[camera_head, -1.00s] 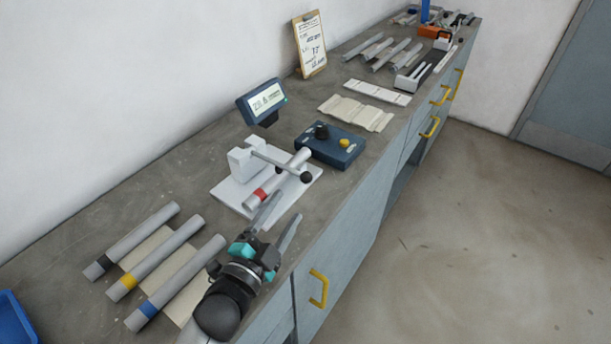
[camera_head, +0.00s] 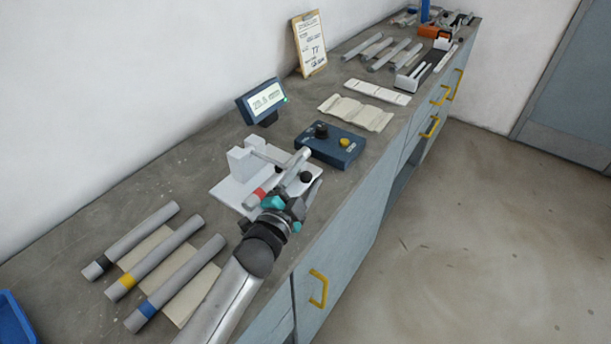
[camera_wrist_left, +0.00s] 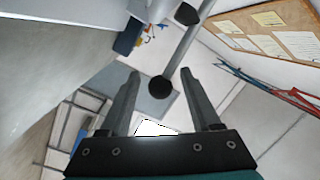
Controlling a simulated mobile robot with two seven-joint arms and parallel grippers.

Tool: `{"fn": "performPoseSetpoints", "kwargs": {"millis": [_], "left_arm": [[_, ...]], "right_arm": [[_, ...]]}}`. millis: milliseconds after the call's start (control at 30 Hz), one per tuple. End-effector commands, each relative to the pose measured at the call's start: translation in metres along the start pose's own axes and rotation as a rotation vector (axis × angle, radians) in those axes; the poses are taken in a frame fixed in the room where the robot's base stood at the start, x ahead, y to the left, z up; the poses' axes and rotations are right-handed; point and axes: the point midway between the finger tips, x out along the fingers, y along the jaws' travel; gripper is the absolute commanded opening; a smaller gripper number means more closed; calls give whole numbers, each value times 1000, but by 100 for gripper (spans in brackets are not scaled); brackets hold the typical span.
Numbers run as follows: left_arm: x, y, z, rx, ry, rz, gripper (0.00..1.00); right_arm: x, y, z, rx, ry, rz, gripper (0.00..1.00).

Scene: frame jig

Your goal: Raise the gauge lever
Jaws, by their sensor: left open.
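The gauge (camera_head: 240,162) is a white block on a white base plate (camera_head: 228,193). Its lever is a grey rod ending in a black ball knob (camera_head: 306,176), which also shows in the wrist view (camera_wrist_left: 160,88). A grey tube with a red band (camera_head: 259,193) lies at the gauge, partly hidden by my arm. My left gripper (camera_head: 301,183) is at the lever end. In the wrist view, its open fingers (camera_wrist_left: 160,76) stand on either side of the ball knob, with gaps on both sides. A second dark knob (camera_wrist_left: 187,14) shows above. My right gripper is out of view.
A display (camera_head: 263,101) and a blue control box (camera_head: 331,147) stand beyond the gauge. Several banded tubes (camera_head: 155,270) lie at the near left, close to my left arm. The bench's front edge runs along the right. A clipboard (camera_head: 310,43) leans on the wall.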

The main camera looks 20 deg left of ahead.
Motion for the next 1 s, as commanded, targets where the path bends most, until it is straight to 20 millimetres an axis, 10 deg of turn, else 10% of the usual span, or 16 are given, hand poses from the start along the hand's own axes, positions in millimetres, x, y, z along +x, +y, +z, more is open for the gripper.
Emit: {"fn": "performPoseSetpoints", "kwargs": {"millis": [133, 700, 1000], "left_arm": [[0, 0, 0, -1, 0, 0, 63], [0, 0, 0, -1, 0, 0, 0], [0, 0, 0, -1, 0, 0, 0]], "right_arm": [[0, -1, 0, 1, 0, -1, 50], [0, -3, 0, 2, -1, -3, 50], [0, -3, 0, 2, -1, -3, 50]]}}
